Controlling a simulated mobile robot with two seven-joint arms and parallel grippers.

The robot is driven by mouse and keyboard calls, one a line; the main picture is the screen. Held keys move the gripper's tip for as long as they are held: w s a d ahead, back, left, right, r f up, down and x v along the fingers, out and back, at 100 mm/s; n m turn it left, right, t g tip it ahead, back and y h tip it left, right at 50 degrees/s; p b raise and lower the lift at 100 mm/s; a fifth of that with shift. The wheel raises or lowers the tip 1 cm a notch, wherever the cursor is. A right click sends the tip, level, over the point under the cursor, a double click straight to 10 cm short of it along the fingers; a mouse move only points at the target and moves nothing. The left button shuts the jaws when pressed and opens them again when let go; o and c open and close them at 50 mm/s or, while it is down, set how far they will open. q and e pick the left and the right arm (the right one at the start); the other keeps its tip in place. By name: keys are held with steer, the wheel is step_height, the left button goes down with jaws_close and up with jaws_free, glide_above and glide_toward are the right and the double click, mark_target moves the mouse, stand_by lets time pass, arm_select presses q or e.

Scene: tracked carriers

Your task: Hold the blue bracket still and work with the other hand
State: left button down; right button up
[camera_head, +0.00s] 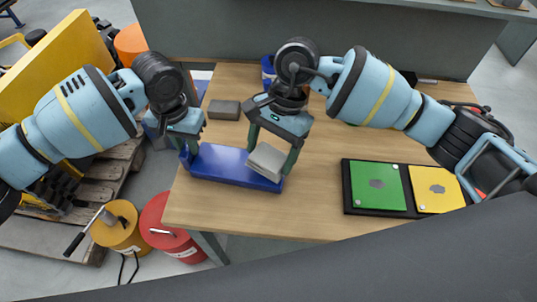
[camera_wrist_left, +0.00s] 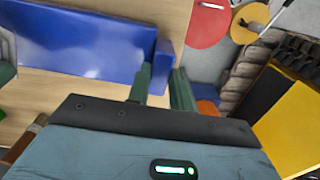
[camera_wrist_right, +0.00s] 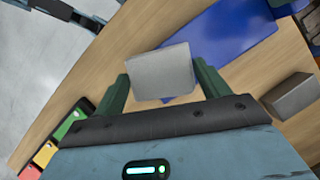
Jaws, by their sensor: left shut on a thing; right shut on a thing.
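The blue bracket (camera_head: 222,165) lies on the wooden table near its left front edge, a long flat plate with an upright end. My left gripper (camera_head: 188,148) is shut on that upright left end; the left wrist view shows the blue plate (camera_wrist_left: 85,45) beside the fingers (camera_wrist_left: 160,82). My right gripper (camera_head: 272,150) is shut on a light grey block (camera_head: 266,162), held at the bracket's right end. In the right wrist view the block (camera_wrist_right: 160,73) sits between the fingers. I cannot tell whether it touches the bracket.
A darker grey block (camera_head: 223,110) lies on the table behind the bracket. A black tray (camera_head: 379,214) with a green plate (camera_head: 377,187) and a yellow plate (camera_head: 436,188) lies at the right. Red (camera_head: 168,230) and yellow (camera_head: 118,228) drums stand off the left edge. The table's middle is clear.

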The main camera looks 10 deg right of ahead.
steer(key=shift+r, duration=2.35)
arm_select(q)
steer(key=c, duration=1.2)
jaws_free()
steer(key=shift+o, duration=0.2)
step_height(320, 180, up, 12)
arm_select(e)
steer(key=shift+f, duration=0.1)
